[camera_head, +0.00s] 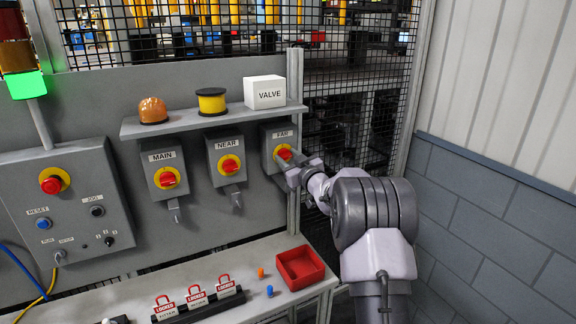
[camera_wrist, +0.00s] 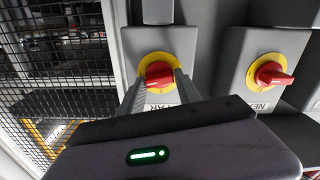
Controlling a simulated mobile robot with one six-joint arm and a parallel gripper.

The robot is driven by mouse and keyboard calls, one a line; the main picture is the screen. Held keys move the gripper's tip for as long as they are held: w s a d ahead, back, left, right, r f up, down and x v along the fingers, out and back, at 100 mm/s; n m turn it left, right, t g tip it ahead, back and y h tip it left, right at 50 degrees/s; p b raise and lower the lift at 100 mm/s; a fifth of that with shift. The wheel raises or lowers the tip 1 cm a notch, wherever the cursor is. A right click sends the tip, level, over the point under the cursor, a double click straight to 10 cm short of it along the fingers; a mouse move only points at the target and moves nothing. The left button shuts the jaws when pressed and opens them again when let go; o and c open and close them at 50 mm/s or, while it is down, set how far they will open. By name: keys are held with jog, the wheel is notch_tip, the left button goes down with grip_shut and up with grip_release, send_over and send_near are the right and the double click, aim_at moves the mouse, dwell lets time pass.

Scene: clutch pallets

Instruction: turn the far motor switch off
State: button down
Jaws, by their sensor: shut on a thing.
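The far switch (camera_head: 272,138) is a grey box with a FAR label, a yellow ring and a red knob (camera_head: 285,152), on the panel at the right. In the wrist view its red knob (camera_wrist: 159,76) sits in the yellow ring (camera_wrist: 146,64), with the FAR label upside down below. My gripper (camera_head: 291,163) reaches it from the right in the head view. In the wrist view its fingers (camera_wrist: 158,86) are shut on the red knob, one on each side. The fingers hide part of the knob, so I cannot tell its exact angle.
The near switch (camera_head: 226,159) and main switch (camera_head: 163,169) stand left of it. A shelf (camera_head: 215,119) above carries a white VALVE box (camera_head: 265,92), a yellow spool (camera_head: 212,102) and an orange dome (camera_head: 153,110). Below is a bench with a red tray (camera_head: 300,285) and red padlocks.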

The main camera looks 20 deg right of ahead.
jog(key=n+b, duration=0.4)
jog(key=shift+a+f+n+b, duration=0.1)
jog(key=shift+f+n+b, duration=0.2)
jog(key=shift+b, duration=0.1)
jog(key=n+b, duration=0.3)
jog(key=shift+s+r+n, duration=0.1)
jog(key=shift+n, duration=0.3)
jog(key=n+b, duration=0.3)
jog(key=n, duration=0.2)
jog(key=shift+a+b, duration=0.1)
jog(key=shift+b, duration=0.25)
jog(key=shift+r+n+b, duration=0.15)
jog(key=shift+n+b, duration=0.45)
jog(key=shift+n, duration=0.4)
jog(key=shift+r, duration=0.1)
jog(key=c, duration=1.1)
grip_release()
jog(key=shift+o, duration=0.9)
